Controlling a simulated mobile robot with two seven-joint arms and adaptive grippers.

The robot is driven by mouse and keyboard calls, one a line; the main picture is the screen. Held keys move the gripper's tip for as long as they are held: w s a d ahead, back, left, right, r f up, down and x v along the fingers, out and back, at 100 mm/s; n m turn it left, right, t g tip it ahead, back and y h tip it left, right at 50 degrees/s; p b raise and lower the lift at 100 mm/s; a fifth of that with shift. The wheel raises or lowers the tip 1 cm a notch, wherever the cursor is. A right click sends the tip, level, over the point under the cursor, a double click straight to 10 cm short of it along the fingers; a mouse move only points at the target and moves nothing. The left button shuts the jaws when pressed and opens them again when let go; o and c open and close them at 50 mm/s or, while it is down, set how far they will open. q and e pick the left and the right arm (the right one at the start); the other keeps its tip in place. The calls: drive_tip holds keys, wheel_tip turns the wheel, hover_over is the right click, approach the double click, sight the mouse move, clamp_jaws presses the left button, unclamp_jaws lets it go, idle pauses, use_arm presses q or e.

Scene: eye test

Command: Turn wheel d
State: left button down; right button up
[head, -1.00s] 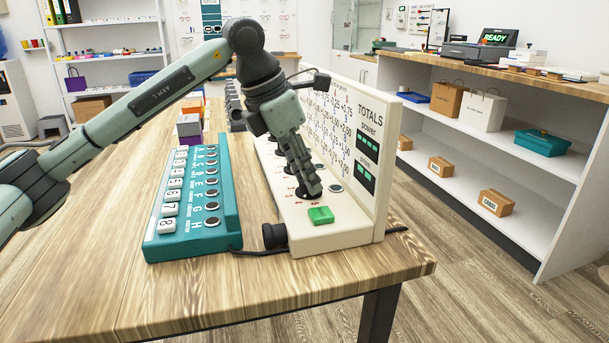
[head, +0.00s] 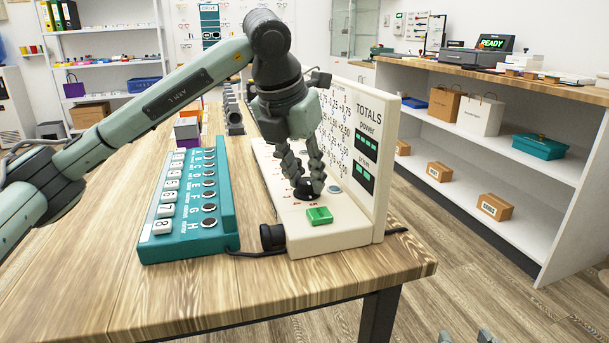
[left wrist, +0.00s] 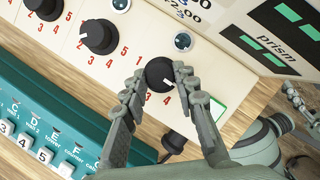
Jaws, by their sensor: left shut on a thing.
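The black wheel (left wrist: 160,73) nearest the green button (head: 319,215) is on the cream panel (head: 330,240); I take it as wheel d, though I cannot read its letter. My left gripper (head: 308,190) comes down from above and is shut on this wheel, one finger on each side. It also shows in the left wrist view (left wrist: 157,80). The wheel's white mark points to the lower right there. Two more black wheels (left wrist: 98,37) (left wrist: 46,7) stand in a row to the upper left. My right gripper's tips (head: 465,338) show apart at the bottom edge.
A teal box (head: 190,205) with white keys and round dark buttons stands left of the panel. The upright TOTALS board (head: 365,150) rises right of the wheels. A cable (head: 245,252) runs between the box and panel. The wooden table's (head: 200,300) front is clear.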

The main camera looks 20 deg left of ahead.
idle(0.3)
use_arm(q)
drive_tip(key=c, duration=1.2)
unclamp_jaws()
drive_tip(key=v, duration=1.2)
